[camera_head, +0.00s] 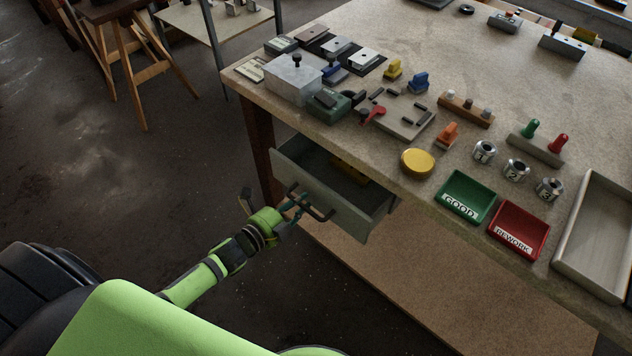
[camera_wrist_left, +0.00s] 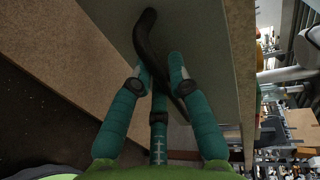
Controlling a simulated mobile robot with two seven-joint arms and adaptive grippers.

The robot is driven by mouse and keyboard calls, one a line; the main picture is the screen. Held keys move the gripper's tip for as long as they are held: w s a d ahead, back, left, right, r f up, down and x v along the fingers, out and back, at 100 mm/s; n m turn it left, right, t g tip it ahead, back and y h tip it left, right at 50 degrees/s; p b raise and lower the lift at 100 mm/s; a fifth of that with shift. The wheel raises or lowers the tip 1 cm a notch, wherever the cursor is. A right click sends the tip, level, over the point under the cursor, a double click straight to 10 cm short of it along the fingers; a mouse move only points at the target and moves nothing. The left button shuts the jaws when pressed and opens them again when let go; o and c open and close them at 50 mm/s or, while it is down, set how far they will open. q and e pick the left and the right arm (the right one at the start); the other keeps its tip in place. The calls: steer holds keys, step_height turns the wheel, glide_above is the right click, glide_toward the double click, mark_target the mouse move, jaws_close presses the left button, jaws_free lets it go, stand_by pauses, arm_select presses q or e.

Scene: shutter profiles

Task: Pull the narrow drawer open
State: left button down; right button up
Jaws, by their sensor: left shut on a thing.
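The narrow drawer (camera_head: 327,195) hangs under the left end of the workbench. It stands open, and its grey front panel sits well out from the bench edge. A yellow item (camera_head: 350,172) lies inside it. My left gripper (camera_head: 300,205) is at the drawer front and shut on the dark bar handle (camera_head: 318,213). In the left wrist view, the teal fingers (camera_wrist_left: 162,85) close around the dark handle (camera_wrist_left: 148,40) against the grey panel (camera_wrist_left: 195,35). My right gripper is not in view.
The workbench top (camera_head: 400,70) carries blocks, knobs and fixtures. A green GOOD tray (camera_head: 466,196), a red REWORK tray (camera_head: 519,229) and a yellow disc (camera_head: 418,161) sit near its front edge. A lower shelf (camera_head: 420,290) lies below the drawer.

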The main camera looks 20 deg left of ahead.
arm_select(q)
steer(key=f+p+v, duration=0.1)
steer(key=f+v, duration=0.2)
steer(key=v, duration=1)
steer(key=shift+s+a+p, duration=0.2)
steer(key=shift+s+p, duration=0.2)
steer(key=shift+s, duration=0.25)
steer(key=shift+r, duration=0.15)
steer(key=c, duration=1.2)
jaws_free()
steer(key=shift+o, duration=0.2)
steer(key=v, duration=1.2)
